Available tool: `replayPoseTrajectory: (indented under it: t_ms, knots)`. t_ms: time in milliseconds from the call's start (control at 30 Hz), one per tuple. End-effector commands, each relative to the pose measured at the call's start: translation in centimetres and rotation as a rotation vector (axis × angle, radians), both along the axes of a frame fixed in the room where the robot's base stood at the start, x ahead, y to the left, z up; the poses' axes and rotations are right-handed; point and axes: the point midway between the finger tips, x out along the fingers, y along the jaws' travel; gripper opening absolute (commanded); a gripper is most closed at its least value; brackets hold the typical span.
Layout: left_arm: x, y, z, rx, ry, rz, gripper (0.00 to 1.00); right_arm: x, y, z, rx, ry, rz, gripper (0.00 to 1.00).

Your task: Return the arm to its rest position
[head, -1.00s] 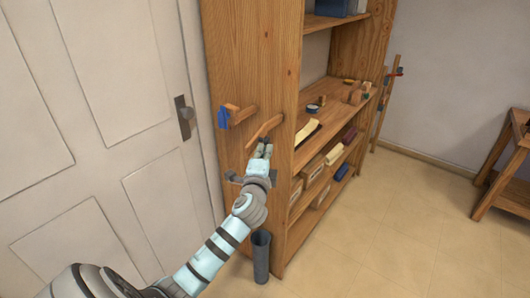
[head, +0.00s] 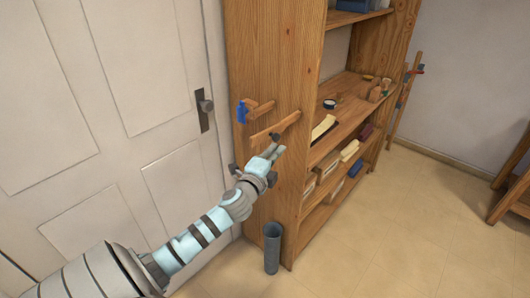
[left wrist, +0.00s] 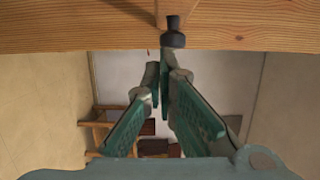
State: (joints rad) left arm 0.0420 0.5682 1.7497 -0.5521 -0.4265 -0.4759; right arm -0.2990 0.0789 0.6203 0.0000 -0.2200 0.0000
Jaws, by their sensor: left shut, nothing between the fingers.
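My left gripper (head: 277,150) shows in the head view in front of the side panel of a wooden shelf unit (head: 275,60). A dark knob (left wrist: 172,36) appears just beyond the fingertips, against a wooden surface (left wrist: 80,25). I cannot tell whether the fingertips touch it. My right gripper is out of view.
A second peg (head: 262,108) holds a blue item (head: 241,112). A white door (head: 110,90) with a dark handle (head: 205,105) stands at left. A grey cylindrical bin (head: 272,248) stands on the floor by the shelf. The floor (head: 390,240) at right is open.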

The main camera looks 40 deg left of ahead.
Motion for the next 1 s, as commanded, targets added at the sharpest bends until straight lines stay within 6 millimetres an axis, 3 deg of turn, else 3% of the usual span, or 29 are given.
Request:
replayPoseTrajectory:
  t_ms: [33, 200, 400, 767, 867, 967, 1000]
  knots:
    - [-0.2, -1.1, 0.6, -0.006, -0.001, 0.001, 0.0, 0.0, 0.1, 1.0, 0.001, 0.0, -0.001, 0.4]
    - [-5.6, -1.8, -0.1, 0.006, 0.004, -0.002, 0.0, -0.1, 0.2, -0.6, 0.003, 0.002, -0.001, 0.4]
    - [-9.5, -2.4, 0.0, 0.004, 0.003, 0.0, 0.0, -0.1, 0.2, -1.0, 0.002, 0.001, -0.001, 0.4]
    - [-10.0, -2.7, 0.2, -0.012, -0.003, -0.012, 0.0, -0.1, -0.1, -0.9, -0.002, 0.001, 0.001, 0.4]
    - [-9.8, -2.0, -2.8, -0.075, 0.058, -0.022, 0.0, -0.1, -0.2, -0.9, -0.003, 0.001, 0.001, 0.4]
    - [-10.5, 0.8, -9.8, -0.19, 0.187, 0.034, 0.0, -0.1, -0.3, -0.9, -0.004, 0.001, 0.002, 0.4]
    - [-11.5, 2.1, -13.5, -0.26, 0.248, 0.076, 0.0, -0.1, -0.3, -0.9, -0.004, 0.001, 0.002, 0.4]
